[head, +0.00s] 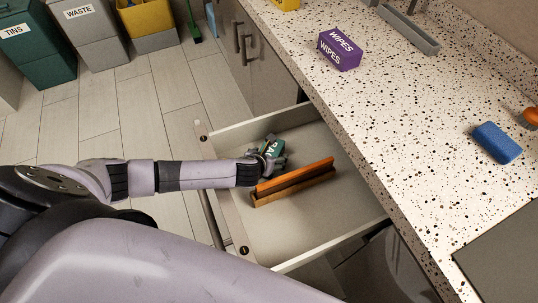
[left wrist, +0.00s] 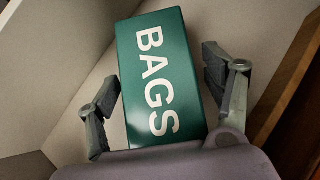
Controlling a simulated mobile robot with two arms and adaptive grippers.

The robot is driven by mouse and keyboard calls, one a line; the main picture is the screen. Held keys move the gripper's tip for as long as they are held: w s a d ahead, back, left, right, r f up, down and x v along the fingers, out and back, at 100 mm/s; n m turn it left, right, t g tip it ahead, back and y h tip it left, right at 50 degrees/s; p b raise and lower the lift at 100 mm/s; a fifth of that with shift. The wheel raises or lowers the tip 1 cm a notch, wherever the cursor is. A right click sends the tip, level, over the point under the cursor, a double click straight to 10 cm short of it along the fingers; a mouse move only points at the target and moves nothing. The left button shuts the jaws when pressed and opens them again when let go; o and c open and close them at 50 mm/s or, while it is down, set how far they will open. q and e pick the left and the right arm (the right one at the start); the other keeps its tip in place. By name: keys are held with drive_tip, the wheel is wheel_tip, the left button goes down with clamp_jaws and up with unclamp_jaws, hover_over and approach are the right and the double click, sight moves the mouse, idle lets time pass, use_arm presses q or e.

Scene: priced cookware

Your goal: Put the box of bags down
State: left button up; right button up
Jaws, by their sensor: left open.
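My right gripper is out of view.
A long orange-brown wooden piece (head: 295,181) lies in the drawer beside the box; the drawer floor in front of it is clear. On the speckled counter (head: 400,120) are a purple wipes box (head: 340,50) and a blue sponge-like block (head: 496,143). Bins (head: 88,30) stand at upper left.

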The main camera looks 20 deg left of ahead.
use_arm(q)
drive_tip(key=shift+r, duration=0.2)
drive_tip(key=p+v, duration=0.1)
drive_tip(key=v, duration=1.1)
drive_tip(key=shift+p, duration=0.35)
